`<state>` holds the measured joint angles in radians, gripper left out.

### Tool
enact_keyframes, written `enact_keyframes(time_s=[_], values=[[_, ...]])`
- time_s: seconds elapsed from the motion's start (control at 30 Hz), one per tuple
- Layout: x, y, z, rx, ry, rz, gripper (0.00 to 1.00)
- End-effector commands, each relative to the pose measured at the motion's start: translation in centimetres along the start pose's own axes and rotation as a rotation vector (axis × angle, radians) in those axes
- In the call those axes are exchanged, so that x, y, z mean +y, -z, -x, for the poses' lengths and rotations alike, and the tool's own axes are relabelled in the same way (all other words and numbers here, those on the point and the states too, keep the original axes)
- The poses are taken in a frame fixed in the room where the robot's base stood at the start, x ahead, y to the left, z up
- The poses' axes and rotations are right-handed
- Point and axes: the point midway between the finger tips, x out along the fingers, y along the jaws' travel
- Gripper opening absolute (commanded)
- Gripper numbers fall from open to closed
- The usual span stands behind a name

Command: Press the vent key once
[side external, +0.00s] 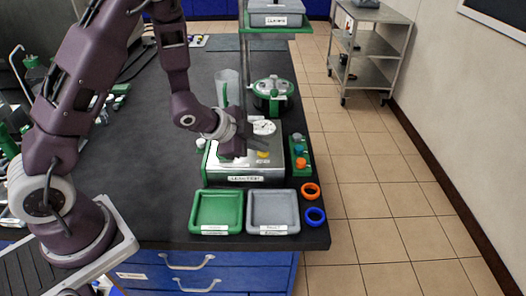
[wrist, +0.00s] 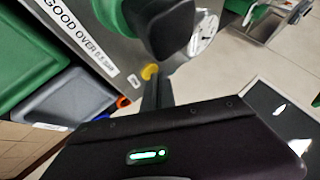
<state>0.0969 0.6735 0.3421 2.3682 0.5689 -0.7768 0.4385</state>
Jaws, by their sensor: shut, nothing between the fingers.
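The bench unit (side external: 215,172) is a silver-topped box with a green base and a front label. A yellow key (side external: 263,154) sits on its top, right of my gripper (side external: 240,148). In the wrist view the yellow key (wrist: 150,72) shows just beyond the tips of my dark fingers (wrist: 157,88), with a small white label (wrist: 133,80) beside it. I cannot read that label, so I cannot tell for sure which key is the vent key. My gripper is shut and empty, low over the unit's top. Whether it touches the key is unclear.
A green tray (side external: 216,229) and a grey tray (side external: 273,230) lie in front of the unit. Orange (side external: 311,191) and blue (side external: 315,216) rings lie at the bench's right edge. A green rack with coloured caps (side external: 300,163) stands right of the unit, a lidded pot (side external: 272,95) behind.

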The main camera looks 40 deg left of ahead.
Motion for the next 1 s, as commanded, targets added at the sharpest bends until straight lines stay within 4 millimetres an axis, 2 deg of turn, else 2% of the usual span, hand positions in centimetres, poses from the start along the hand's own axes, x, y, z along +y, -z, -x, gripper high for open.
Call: enact_keyframes(time_s=[0.37, 0.7, 1.0], values=[[0.1, -0.1, -0.1, -0.001, 0.000, 0.000, 0.00], [-0.8, 0.7, 1.0, 0.001, 0.001, 0.001, 0.00], [-0.8, 0.8, 1.2, 0.000, 0.000, 0.000, 0.00]])
